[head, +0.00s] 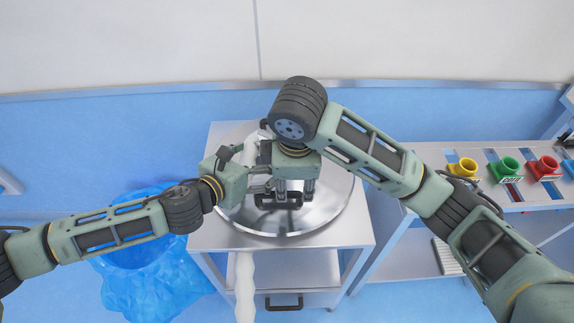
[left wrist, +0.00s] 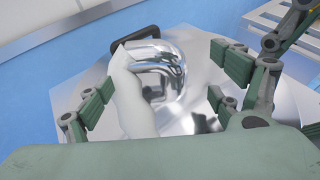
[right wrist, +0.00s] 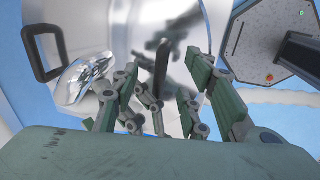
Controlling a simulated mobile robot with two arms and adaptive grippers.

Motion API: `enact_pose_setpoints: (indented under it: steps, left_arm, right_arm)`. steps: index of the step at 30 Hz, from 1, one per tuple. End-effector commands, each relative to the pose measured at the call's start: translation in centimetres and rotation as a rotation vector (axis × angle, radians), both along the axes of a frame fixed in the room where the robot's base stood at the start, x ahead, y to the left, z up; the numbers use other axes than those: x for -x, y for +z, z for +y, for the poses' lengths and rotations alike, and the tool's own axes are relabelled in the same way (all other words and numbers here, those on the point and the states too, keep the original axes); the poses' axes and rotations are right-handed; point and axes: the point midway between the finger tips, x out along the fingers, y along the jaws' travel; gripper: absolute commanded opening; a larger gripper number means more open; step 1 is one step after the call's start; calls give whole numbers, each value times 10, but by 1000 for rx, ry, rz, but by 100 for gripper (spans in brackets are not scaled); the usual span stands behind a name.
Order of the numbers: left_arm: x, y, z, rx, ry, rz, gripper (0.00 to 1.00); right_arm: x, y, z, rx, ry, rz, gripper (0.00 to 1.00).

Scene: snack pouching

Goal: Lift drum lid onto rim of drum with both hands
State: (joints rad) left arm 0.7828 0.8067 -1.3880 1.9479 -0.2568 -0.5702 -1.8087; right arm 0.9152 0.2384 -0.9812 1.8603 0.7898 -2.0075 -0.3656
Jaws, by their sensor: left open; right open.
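The drum lid (head: 335,205) is a wide shiny metal disc lying on the metal cart. A black handle (head: 280,204) stands on its near part, and another black handle shows in the left wrist view (left wrist: 140,38). My right gripper (head: 290,190) points down at the near handle, open. In the right wrist view a handle (right wrist: 162,62) lies between its fingers, seen edge-on. My left gripper (head: 262,178) is open over the lid's left part, beside the right one. The drum (head: 145,250) stands on the floor at left, covered by a blue liner. My right arm hides the lid's far part.
A white tube-like thing (head: 245,285) hangs over the cart's (head: 205,235) front. A curved chrome piece (left wrist: 165,60) stands close ahead of my left gripper. At right, a metal rack (head: 430,240) holds yellow, green and red funnels. A wall closes off the back.

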Motion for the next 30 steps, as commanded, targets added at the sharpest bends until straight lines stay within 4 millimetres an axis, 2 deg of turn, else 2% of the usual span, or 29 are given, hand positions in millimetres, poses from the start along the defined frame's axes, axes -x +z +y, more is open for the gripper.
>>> enact_pose_setpoints:
  steps: [11,14,24,30]
  left_arm:
    - [-1,0,-2,-3,-5,-5,86]
    - [-7,-3,-6,-3,-4,-4,86]
    - [-47,-20,-33,-3,-4,-3,86]
    - [-59,-26,-41,-2,-5,-3,86]
  right_arm:
    - [0,-2,1,-1,0,0,41]
    - [-1,-10,1,-2,0,4,41]
    - [-11,-59,0,1,1,2,41]
    - [-14,-74,1,-2,0,0,41]
